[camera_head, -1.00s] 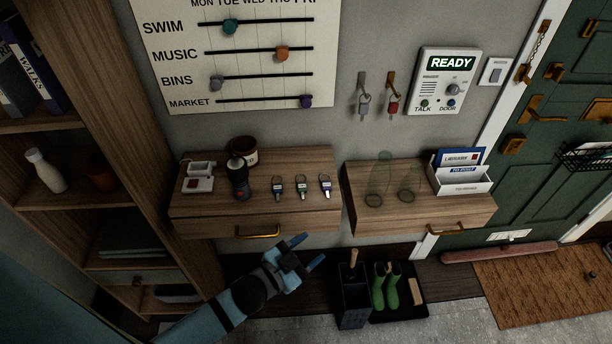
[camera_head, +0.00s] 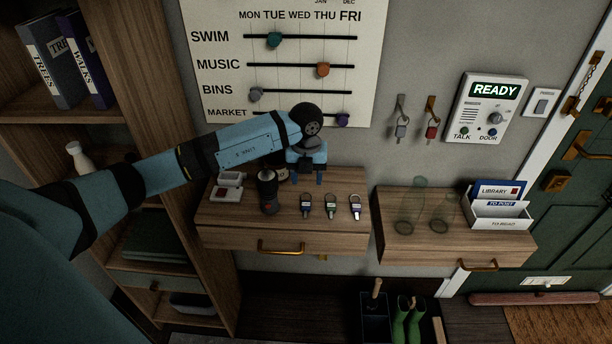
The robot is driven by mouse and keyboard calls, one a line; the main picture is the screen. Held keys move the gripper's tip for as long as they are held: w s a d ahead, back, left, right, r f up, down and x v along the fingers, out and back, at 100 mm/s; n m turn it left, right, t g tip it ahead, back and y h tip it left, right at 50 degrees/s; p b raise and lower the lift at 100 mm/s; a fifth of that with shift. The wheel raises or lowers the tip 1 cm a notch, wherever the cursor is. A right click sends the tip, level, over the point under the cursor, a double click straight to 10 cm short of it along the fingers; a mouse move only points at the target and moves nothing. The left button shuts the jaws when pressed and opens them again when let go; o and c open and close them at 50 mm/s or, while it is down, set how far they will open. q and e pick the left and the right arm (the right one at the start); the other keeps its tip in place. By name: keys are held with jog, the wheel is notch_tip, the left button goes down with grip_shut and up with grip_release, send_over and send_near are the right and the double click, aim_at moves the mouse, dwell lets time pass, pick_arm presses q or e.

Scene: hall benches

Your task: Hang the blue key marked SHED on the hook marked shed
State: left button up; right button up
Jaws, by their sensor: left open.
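Three tagged keys lie in a row on the left wooden shelf: a dark bluish one (camera_head: 305,206), a greenish one (camera_head: 330,205) and a blue-violet one (camera_head: 355,207). Their lettering is too small to read, so I cannot tell which says SHED. Two wall hooks hang to the right of the chart: the left hook (camera_head: 401,101) holds a grey key (camera_head: 401,128), the right hook (camera_head: 431,102) a red key (camera_head: 432,129). No hook marking is readable. My left gripper (camera_head: 307,179) is open and empty, pointing down over the shelf, just above and behind the row. My right gripper is out of view.
A dark grinder-like object (camera_head: 267,190) and a white box (camera_head: 229,185) stand left of the keys. A slider chart (camera_head: 290,90) is behind my arm.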

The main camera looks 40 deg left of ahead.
aim_at(306, 205)
pick_arm(q)
jog(key=shift+a+f+b, duration=0.2)
jog(key=shift+f+b, duration=2.55)
jog(key=shift+f, duration=1.8)
jog(key=shift+f+b, duration=0.4)
grip_shut()
jog(key=shift+r+p, duration=2.65)
jog(key=shift+r, duration=1.4)
